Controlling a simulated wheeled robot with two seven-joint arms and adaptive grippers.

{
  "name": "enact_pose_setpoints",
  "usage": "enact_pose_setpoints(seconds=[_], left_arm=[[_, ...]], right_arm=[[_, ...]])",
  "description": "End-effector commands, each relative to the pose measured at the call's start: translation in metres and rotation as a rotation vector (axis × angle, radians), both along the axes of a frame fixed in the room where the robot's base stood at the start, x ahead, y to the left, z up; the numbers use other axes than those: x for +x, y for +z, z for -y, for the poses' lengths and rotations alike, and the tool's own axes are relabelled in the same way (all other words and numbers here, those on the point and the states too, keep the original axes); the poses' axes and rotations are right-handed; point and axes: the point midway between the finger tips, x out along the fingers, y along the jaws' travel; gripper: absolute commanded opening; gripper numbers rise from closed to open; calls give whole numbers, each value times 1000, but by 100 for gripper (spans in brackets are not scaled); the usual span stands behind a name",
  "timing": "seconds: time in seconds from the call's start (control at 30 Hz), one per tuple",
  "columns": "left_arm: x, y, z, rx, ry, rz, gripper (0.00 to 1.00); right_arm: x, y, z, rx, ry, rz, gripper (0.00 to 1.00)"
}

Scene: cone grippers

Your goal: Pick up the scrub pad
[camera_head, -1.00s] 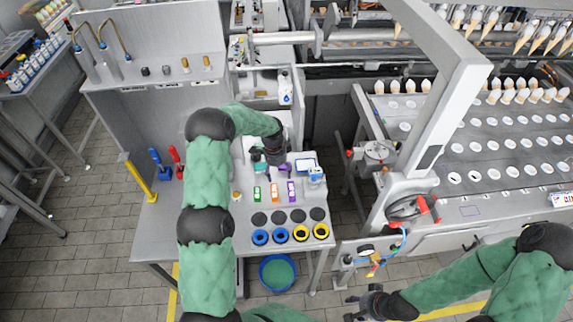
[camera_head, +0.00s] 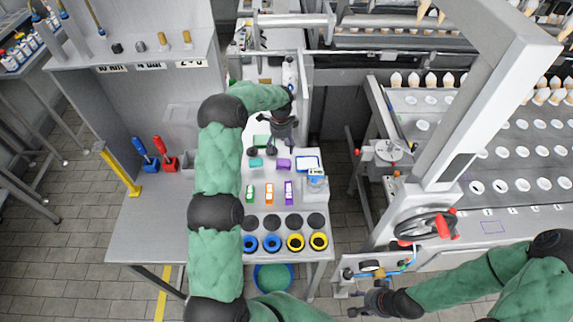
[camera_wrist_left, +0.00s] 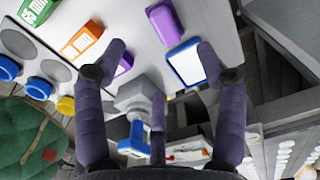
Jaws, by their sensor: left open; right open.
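Several small coloured pieces lie on the grey workbench (camera_head: 290,245). They include a teal block (camera_head: 255,162), a purple block (camera_head: 284,164), which also shows in the left wrist view (camera_wrist_left: 163,22), and a flat green piece (camera_head: 262,141) behind. I cannot tell for sure which is the scrub pad. My left gripper (camera_head: 283,150) is open and empty above the bench, beside the purple block. In the left wrist view its fingers (camera_wrist_left: 162,60) are spread wide, with bench surface between them. My right gripper (camera_head: 362,302) is open and empty at the lower right, away from the bench.
A blue-rimmed white tray (camera_head: 307,163) and a grey device (camera_head: 315,184) stand at the right edge. Green, orange (camera_head: 269,194) and purple labelled blocks, dark discs and blue and yellow rings (camera_head: 295,243) fill the front. A blue bucket (camera_head: 272,277) is below.

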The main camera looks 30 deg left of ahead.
Motion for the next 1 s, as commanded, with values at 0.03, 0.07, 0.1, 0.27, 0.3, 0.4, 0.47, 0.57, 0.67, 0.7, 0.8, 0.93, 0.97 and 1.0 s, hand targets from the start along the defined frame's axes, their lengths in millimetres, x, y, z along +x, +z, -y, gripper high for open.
enact_pose_setpoints(seconds=[0.03,0.07,0.1,0.27,0.3,0.4,0.47,0.57,0.67,0.7,0.8,0.93,0.97,1.0], left_arm=[[0,-4,0,0,0,1,71],[0,-6,0,0,0,0,71],[0,-10,0,0,0,-1,71],[0,-32,0,-1,-1,-2,71],[0,-38,0,0,-1,-2,71],[0,-50,0,1,-1,0,71],[0,-54,0,1,0,0,71],[0,-59,0,1,0,0,71],[0,-67,2,0,0,-1,71],[0,-71,3,-1,0,-2,71],[1,-85,5,-1,1,-3,71],[2,-101,6,-1,0,0,71],[2,-103,6,-1,0,0,71],[2,-106,6,0,0,1,71]], right_arm=[[0,-4,0,0,0,0,43],[0,-4,0,0,0,0,43],[0,-4,0,0,0,-1,43],[0,-2,0,0,0,-1,43],[0,-1,0,0,0,-1,43],[0,-1,0,0,0,-1,43],[0,-1,0,0,0,0,43],[0,-1,0,0,0,0,43],[0,0,0,0,0,0,43],[0,1,0,0,0,0,43],[0,3,0,0,0,0,43],[0,5,0,0,0,0,43],[0,5,0,0,0,0,43],[0,5,0,0,0,0,43]])
